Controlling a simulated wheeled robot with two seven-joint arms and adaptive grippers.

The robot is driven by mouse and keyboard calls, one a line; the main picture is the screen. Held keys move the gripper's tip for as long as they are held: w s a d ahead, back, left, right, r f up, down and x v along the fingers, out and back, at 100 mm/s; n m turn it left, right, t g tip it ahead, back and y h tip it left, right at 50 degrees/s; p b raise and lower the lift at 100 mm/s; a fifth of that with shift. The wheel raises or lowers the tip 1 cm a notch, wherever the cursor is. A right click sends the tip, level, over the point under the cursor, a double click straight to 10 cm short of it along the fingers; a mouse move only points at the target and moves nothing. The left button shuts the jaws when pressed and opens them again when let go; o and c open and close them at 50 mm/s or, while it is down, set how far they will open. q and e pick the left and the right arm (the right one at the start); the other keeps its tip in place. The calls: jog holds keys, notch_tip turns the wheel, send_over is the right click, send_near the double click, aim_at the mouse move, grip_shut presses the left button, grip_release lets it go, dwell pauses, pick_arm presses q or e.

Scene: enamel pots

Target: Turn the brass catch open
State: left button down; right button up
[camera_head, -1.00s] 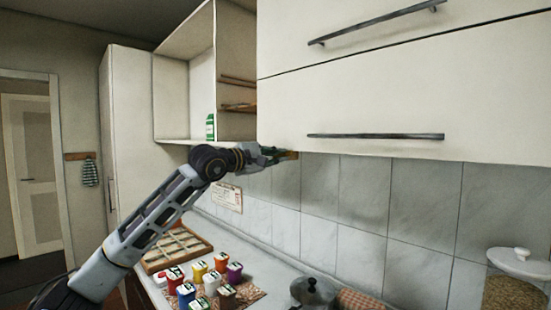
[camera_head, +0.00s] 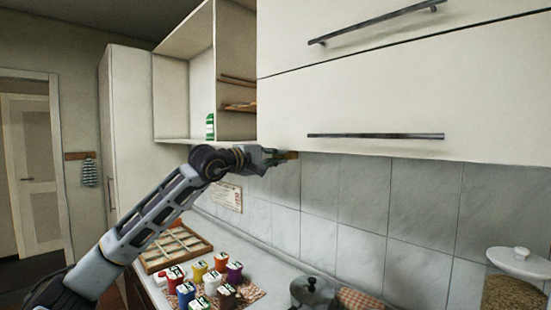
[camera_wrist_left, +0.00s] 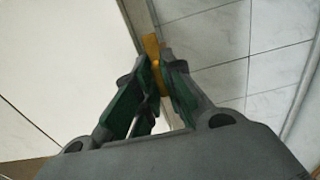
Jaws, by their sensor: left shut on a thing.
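The brass catch (camera_wrist_left: 151,43) shows as a small yellow piece at the lower edge of the wall cabinet in the left wrist view. In the head view the catch (camera_head: 292,155) is a small brownish piece under the white cabinet's corner. My left gripper (camera_wrist_left: 158,80) is shut on the catch, its green-lined fingers on either side of it. In the head view the left gripper (camera_head: 272,157) reaches up to the cabinet's underside from the left. The fingers hide part of the catch. My right gripper is in neither view.
The white cabinet front (camera_head: 380,95) with dark bar handles hangs just above the gripper. An open shelf (camera_head: 185,85) is to its left. Below, the counter holds several coloured tins (camera_head: 204,283), a wooden divided tray (camera_head: 178,247), a pot (camera_head: 312,293) and a lidded jar (camera_head: 515,292).

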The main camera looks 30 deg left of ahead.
pick_arm(q)
jog(key=c, duration=1.7)
grip_release()
jog(key=shift+f, duration=0.1)
jog(key=shift+o, duration=0.9)
jog(key=v, duration=1.2)
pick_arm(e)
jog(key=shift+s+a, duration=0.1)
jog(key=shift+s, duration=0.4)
